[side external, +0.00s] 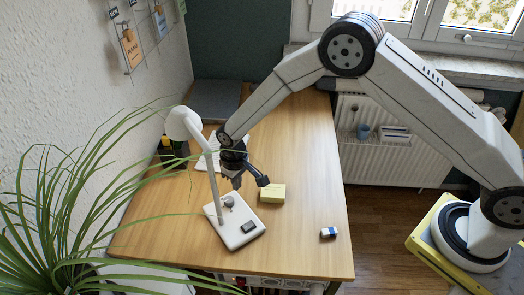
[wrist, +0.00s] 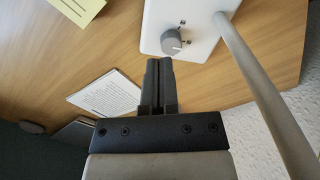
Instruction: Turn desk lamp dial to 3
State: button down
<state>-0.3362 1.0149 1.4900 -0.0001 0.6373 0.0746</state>
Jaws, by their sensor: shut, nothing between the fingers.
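The desk lamp is white, with its base (side external: 240,228) flat on the wooden desk and its head (side external: 183,122) at the upper left. The grey round dial (side external: 229,201) sits on the base near the lamp's post; in the wrist view the dial (wrist: 171,41) shows a light pointer line and small markings beside it, too small to read. My gripper (side external: 235,184) is above the dial, apart from it. In the wrist view my gripper (wrist: 159,62) has its fingers together and empty, with the tips pointing toward the dial. The lamp post (wrist: 255,75) rises to the right of the fingers there.
A yellow sticky-note block (side external: 272,194) lies right of the lamp base. A blue-and-white eraser (side external: 328,232) is near the desk's right edge. A dark pen holder (side external: 173,153) stands behind the lamp. Plant leaves (side external: 75,205) reach over the desk's left side.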

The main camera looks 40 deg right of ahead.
aim_at(234, 211)
jog(key=shift+f, duration=3.45)
jog(key=shift+w+a, duration=0.2)
jog(key=shift+s+a, duration=0.2)
jog(key=shift+a, duration=0.3)
jog(key=shift+a+r, duration=0.1)
jog(key=shift+a, duration=0.35)
jog(key=shift+s, duration=0.4)
